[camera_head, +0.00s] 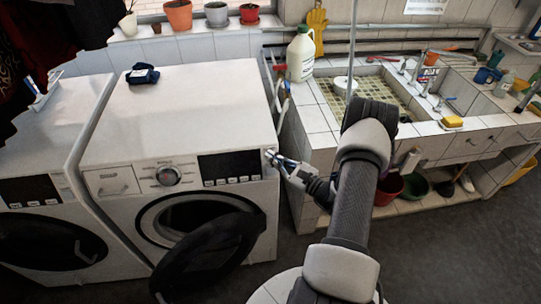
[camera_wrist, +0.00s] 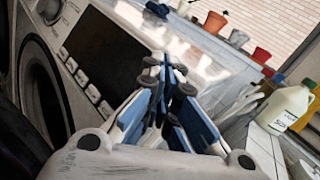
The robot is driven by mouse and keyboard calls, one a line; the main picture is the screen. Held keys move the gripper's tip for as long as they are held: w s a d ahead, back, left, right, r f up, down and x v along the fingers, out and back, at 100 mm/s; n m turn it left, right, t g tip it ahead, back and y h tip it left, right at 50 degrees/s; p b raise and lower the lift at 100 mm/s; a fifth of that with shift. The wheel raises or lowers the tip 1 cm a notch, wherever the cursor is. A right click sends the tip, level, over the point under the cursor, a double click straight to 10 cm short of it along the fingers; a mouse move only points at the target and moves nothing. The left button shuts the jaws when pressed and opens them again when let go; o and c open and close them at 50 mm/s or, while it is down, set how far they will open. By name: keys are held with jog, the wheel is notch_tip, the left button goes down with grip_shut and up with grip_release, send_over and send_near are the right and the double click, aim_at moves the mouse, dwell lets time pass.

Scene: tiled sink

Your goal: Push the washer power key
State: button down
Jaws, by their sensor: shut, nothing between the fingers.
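The white washer (camera_head: 180,105) in the middle stands with its round dark door (camera_head: 215,255) hanging open. Its front panel has a round knob (camera_head: 168,175), a dark display (camera_head: 230,165) and a row of small keys (camera_head: 232,181) beneath it. The keys (camera_wrist: 88,85) and display (camera_wrist: 105,45) also show left of my gripper in the wrist view. I cannot tell which key is the power key. My gripper (camera_head: 270,155) is shut and empty, its tips by the panel's right end, right of the display. In the wrist view its closed fingers (camera_wrist: 163,75) hide part of the panel; contact is unclear.
A second washer (camera_head: 45,140) stands at the left. Dark folded cloth (camera_head: 143,74) lies on the middle washer. A white jug (camera_head: 301,53) stands at the tiled sink counter (camera_head: 318,138) on the right. The open door juts out below the panel.

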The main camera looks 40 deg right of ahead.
jog(key=s+a, duration=0.1)
jog(key=s+a+r+p, duration=0.1)
jog(key=s, duration=0.1)
jog(key=s+a+r+p, duration=0.1)
jog(key=shift+s, duration=0.4)
dwell(0.6)
